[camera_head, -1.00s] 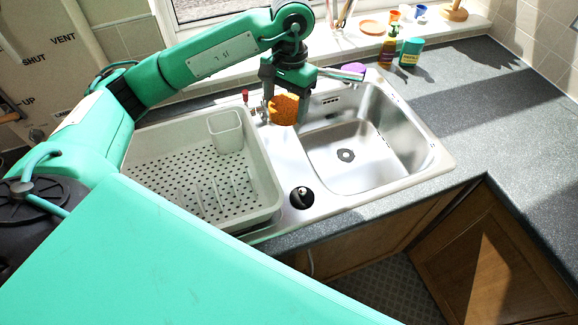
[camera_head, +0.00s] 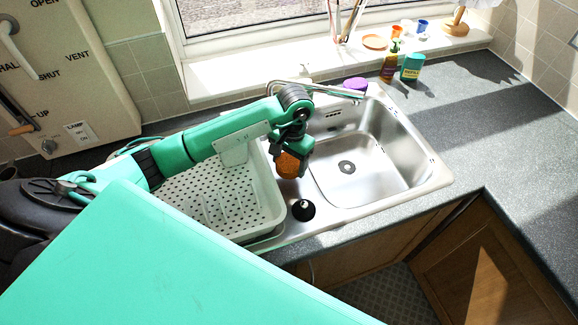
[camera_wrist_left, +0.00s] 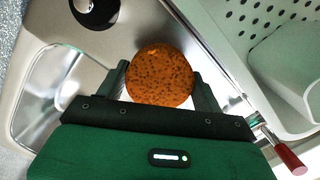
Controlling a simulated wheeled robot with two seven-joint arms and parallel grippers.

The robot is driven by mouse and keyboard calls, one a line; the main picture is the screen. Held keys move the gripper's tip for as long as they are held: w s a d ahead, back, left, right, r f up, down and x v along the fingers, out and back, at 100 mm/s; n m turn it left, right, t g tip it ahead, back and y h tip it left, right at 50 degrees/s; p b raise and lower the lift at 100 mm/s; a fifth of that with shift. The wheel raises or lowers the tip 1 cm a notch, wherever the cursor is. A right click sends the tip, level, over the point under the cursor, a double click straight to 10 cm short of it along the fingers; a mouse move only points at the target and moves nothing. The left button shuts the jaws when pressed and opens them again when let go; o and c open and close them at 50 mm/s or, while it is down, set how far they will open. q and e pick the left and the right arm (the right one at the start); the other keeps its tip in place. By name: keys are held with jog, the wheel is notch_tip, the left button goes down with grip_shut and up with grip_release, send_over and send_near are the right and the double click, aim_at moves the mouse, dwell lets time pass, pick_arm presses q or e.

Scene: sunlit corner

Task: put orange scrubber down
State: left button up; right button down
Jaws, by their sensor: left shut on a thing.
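The orange scrubber (camera_head: 288,164) is round, with dark specks. My left gripper (camera_head: 291,155) is shut on it, above the steel strip between the white dish rack and the sink bowl. In the left wrist view the scrubber (camera_wrist_left: 160,76) sits between the two fingers of my left gripper (camera_wrist_left: 162,84). The head view does not show clearly whether the scrubber touches the steel below. My right gripper is not in view.
The white dish rack (camera_head: 262,205) stands left of the sink bowl (camera_head: 385,175). A black round thing (camera_head: 303,210) sits on the steel near the front. A purple thing (camera_head: 355,83), bottles and cups are at the back. The right worktop (camera_head: 500,130) is mostly clear.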

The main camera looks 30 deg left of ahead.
aim_at(289, 170)
pick_arm(q)
notch_tip(289, 170, down, 3)
jog(key=shift+f+p, duration=0.15)
jog(key=shift+p, duration=0.45)
jog(key=shift+f, duration=0.2)
jog(key=shift+f+b, duration=0.2)
jog(key=shift+b, duration=0.2)
jog(key=o, duration=1.1)
jog(key=shift+r, duration=0.1)
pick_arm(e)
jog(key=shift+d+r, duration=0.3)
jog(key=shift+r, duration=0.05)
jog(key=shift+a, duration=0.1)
